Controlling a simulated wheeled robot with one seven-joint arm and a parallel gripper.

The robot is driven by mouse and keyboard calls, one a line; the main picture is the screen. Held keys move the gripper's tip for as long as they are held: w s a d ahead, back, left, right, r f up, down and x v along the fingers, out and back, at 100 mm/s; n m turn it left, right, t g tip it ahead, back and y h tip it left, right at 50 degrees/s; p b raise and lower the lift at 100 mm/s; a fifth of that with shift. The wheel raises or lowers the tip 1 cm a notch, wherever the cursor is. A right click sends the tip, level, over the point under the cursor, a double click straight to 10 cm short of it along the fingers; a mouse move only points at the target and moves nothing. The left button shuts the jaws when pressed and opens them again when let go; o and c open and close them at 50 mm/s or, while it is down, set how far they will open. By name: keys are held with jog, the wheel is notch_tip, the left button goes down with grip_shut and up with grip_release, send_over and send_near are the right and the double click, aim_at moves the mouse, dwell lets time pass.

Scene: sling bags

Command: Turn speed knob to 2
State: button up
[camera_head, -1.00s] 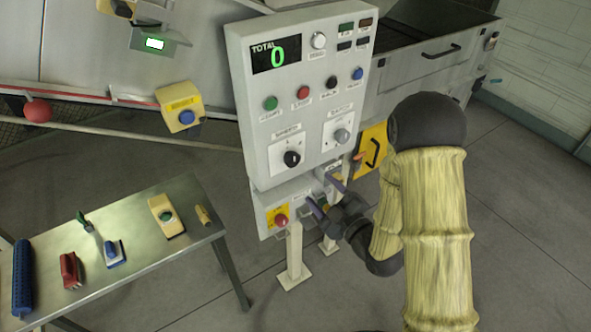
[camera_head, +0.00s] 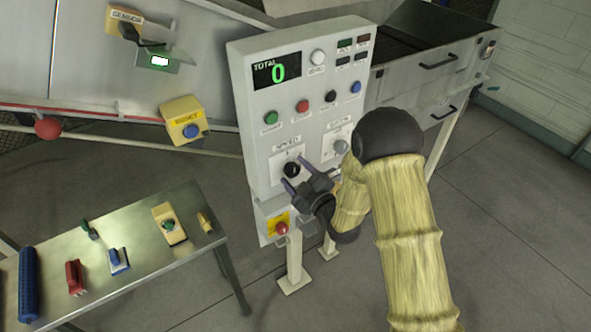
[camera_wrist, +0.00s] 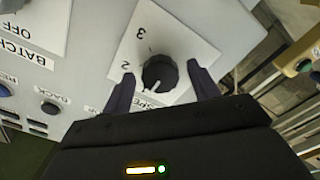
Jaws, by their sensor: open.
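The speed knob (camera_head: 291,170) is a black round knob on a white plate low on the left of the grey control panel (camera_head: 262,130). In the wrist view the knob (camera_wrist: 160,72) shows a pale pointer mark towards the lower edge of its plate, near the partly covered word SPEED. The numbers 2 and 3 are printed on the plate (camera_wrist: 178,38). My gripper (camera_head: 296,176) is open in front of the knob. In the wrist view its two fingers (camera_wrist: 165,88) stand on either side of the knob, with gaps visible. Whether they reach its depth is unclear.
A second knob (camera_head: 340,147) sits to the right on the panel, with several coloured buttons above. A red button (camera_head: 281,228) on a yellow plate is below. A metal table (camera_head: 140,236) with tools stands to the left. Open floor (camera_head: 380,290) lies in front of the panel.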

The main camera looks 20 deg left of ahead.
jog(key=shift+w+a, duration=0.15)
jog(key=shift+c, duration=0.2)
jog(key=c, duration=0.9)
